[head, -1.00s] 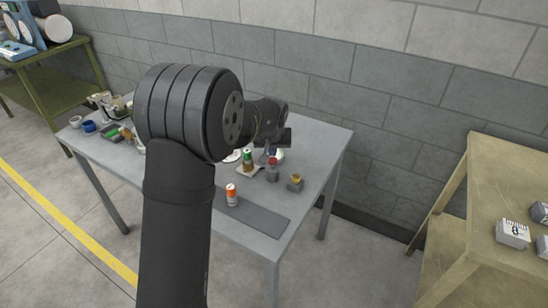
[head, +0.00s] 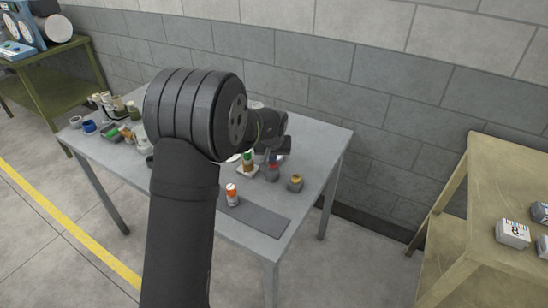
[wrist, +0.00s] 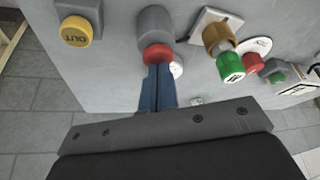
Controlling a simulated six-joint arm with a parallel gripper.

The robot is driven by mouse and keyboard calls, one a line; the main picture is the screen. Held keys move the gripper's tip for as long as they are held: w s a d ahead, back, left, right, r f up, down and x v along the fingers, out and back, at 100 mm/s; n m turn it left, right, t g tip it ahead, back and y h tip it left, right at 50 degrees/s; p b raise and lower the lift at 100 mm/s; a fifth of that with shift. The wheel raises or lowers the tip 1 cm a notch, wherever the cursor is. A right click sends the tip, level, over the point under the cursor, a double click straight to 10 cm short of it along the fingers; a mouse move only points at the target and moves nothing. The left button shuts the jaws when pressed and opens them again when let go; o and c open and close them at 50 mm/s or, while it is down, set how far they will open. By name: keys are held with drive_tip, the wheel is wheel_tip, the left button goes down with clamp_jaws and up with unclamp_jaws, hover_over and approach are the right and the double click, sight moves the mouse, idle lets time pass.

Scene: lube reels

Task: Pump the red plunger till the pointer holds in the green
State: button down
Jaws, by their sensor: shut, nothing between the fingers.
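The red plunger (wrist: 157,54) tops a grey cylinder (wrist: 155,24) in the wrist view. In the head view the red top (head: 272,165) shows just below my gripper (head: 271,154). My gripper's blue fingers (wrist: 157,72) are shut together, with nothing between them. Their tips are at the red top and seem to touch it. A pale round face (wrist: 177,69), perhaps the gauge, is partly hidden behind the fingers. I cannot make out its pointer or a green band.
A grey block with a yellow "OUT" button (wrist: 76,31) stands beside the cylinder. Several containers crowd the table's left end.

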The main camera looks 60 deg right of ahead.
drive_tip(key=shift+f, duration=0.4)
drive_tip(key=shift+r, duration=3.8)
drive_tip(key=shift+f, duration=2.7)
